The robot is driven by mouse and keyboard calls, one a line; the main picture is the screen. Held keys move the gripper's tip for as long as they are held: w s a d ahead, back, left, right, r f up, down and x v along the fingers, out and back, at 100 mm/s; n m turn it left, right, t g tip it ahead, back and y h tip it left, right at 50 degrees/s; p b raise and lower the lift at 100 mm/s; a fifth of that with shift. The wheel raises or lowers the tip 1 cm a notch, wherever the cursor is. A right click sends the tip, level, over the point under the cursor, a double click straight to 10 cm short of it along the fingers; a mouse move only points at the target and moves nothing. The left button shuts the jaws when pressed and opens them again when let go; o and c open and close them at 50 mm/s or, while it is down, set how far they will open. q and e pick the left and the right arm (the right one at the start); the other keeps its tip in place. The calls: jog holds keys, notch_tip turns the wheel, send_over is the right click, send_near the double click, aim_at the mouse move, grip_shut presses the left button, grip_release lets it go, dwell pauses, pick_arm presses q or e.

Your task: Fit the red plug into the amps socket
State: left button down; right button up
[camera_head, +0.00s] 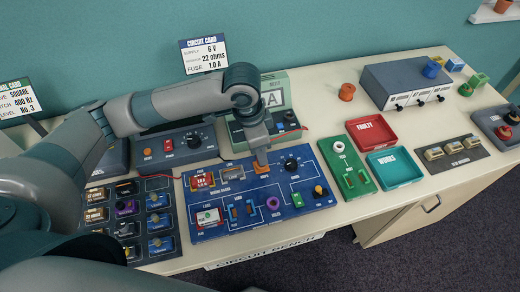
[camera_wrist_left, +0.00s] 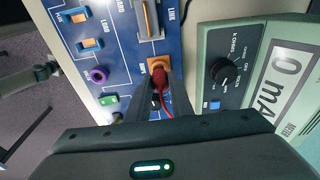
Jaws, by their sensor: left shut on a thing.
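My left gripper (camera_head: 262,158) points down at the upper part of the blue circuit board (camera_head: 230,217). In the left wrist view the gripper (camera_wrist_left: 159,88) is shut on the red plug (camera_wrist_left: 158,78), which has a red lead trailing from it. The plug's tip is at the orange-rimmed amps socket (camera_wrist_left: 158,61), overlapping it. How deep the tip sits is hidden by the plug and fingers. In the head view the orange socket (camera_head: 259,168) shows just under the fingertips. My right gripper is not in view.
The green meter (camera_head: 276,90) stands close behind the gripper; its display reads 0 mA in the wrist view (camera_wrist_left: 294,85). A purple volts socket (camera_head: 273,203) and a black knob (camera_head: 291,164) are on the board. A green panel (camera_head: 349,172) and red (camera_head: 371,132) and teal trays (camera_head: 394,168) lie right.

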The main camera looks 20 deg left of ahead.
pick_arm(q)
jog(key=shift+p, duration=0.65)
dwell(0.8)
jog(key=shift+f, duration=0.9)
dwell(1.5)
jog(key=c, duration=1)
grip_release()
jog(key=shift+r, duration=0.15)
jog(key=shift+r+p, duration=3.85)
jog(key=shift+p, duration=0.7)
